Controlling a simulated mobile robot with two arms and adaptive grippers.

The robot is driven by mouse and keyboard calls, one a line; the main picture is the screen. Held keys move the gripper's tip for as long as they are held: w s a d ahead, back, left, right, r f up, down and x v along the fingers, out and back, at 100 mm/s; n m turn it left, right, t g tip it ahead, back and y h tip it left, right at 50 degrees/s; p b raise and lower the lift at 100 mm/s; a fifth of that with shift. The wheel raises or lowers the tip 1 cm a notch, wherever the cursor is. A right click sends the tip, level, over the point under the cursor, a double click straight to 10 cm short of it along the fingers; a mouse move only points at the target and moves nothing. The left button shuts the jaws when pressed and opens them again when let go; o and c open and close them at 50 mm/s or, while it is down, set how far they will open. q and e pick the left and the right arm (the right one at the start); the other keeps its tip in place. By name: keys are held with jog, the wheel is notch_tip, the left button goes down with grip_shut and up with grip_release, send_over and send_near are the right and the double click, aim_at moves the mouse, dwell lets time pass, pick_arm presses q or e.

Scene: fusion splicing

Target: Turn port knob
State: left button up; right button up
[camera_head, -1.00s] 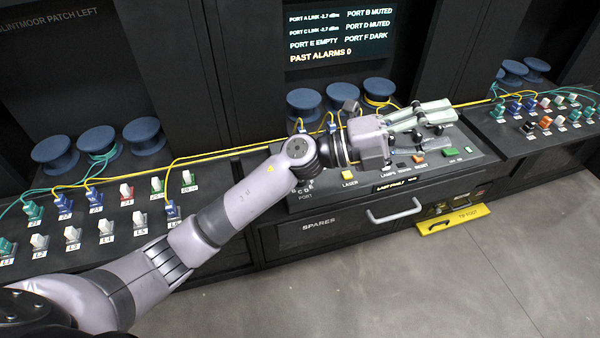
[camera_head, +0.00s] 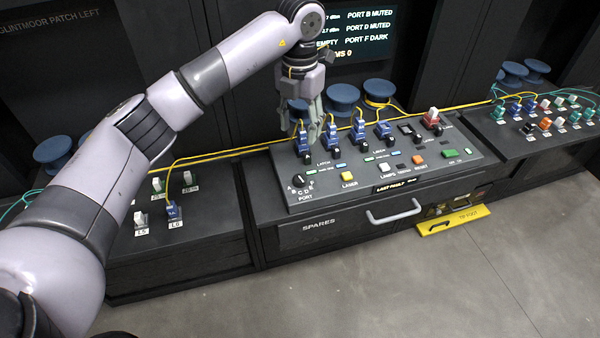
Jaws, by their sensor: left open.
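The port knob (camera_head: 299,181) is a small dark dial at the left front of the sloped control panel (camera_head: 345,203). Letters and the word PORT are printed around it. My left gripper (camera_head: 314,137) points down over the back left of the panel, behind and slightly right of the knob. It is open, apart from the knob, and its pale fingers overlap the leftmost blue connectors in the picture. Whether it touches them I cannot tell. My right gripper is not in view.
A yellow laser button (camera_head: 348,177), a white lamps button (camera_head: 386,168) and an orange button (camera_head: 419,160) sit right of the knob. Blue connectors with yellow cables (camera_head: 358,130) stand along the panel's back. A drawer handle (camera_head: 394,213) projects below.

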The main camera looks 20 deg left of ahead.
aim_at(300, 177)
pick_arm(q)
notch_tip(300, 177, down, 15)
jog(key=p, duration=0.4)
jog(key=shift+r, duration=0.15)
jog(key=shift+f, duration=0.65)
jog(key=shift+c, duration=0.5)
grip_shut()
